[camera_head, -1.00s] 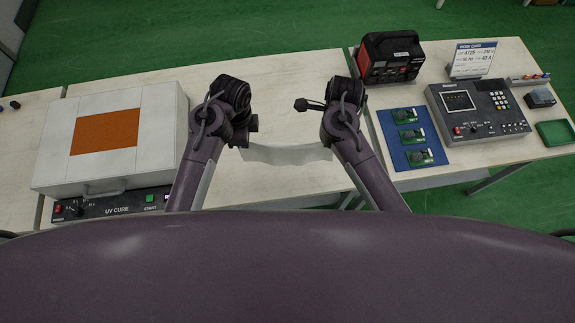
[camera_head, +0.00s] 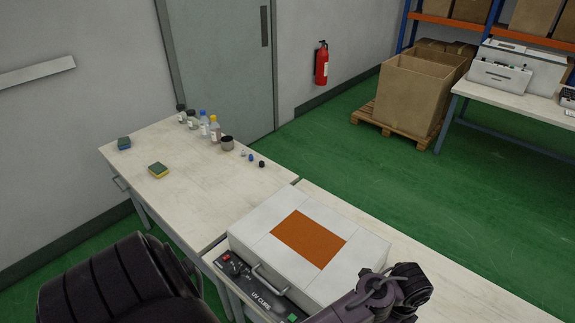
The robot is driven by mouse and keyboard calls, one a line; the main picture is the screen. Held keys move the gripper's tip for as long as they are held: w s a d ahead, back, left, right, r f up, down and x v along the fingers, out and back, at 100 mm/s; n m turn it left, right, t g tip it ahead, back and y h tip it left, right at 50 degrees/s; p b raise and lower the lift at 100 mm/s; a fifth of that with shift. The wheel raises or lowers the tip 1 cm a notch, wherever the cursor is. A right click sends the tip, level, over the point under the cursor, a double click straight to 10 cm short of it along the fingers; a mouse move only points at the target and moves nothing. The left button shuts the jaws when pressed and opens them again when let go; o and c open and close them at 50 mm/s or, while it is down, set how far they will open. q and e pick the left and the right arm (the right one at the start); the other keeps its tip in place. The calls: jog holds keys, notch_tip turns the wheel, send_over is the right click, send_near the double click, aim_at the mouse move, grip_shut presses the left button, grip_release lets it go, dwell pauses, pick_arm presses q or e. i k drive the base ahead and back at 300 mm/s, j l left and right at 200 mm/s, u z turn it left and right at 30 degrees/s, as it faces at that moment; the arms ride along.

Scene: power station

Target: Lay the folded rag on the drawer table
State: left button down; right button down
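The drawer table (camera_head: 215,195) stands at the left, with a pale top and a drawer handle on its front side. A yellow-green sponge (camera_head: 158,169) and a blue-green sponge (camera_head: 124,143) lie on its left part. Several bottles, a dark jar (camera_head: 227,143) and small caps stand along its far edge. My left gripper (camera_head: 410,287) is at the lower right, beside the UV cure box and apart from the drawer table. Its fingers cannot be made out. No rag shows in this view. My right gripper is out of view.
The white UV cure box (camera_head: 262,238) with an orange panel stands on the neighbouring bench (camera_head: 440,275). The front and middle of the drawer table are bare. A cardboard box on a pallet (camera_head: 372,122) and a fire extinguisher (camera_head: 321,64) are further back.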

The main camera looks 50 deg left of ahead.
aim_at(207, 189)
jog(key=j, duration=1.25)
jog(key=j+u, duration=0.15)
jog(key=j, duration=2.3)
jog(key=i+j+u, duration=0.1)
jog(key=j, duration=1.15)
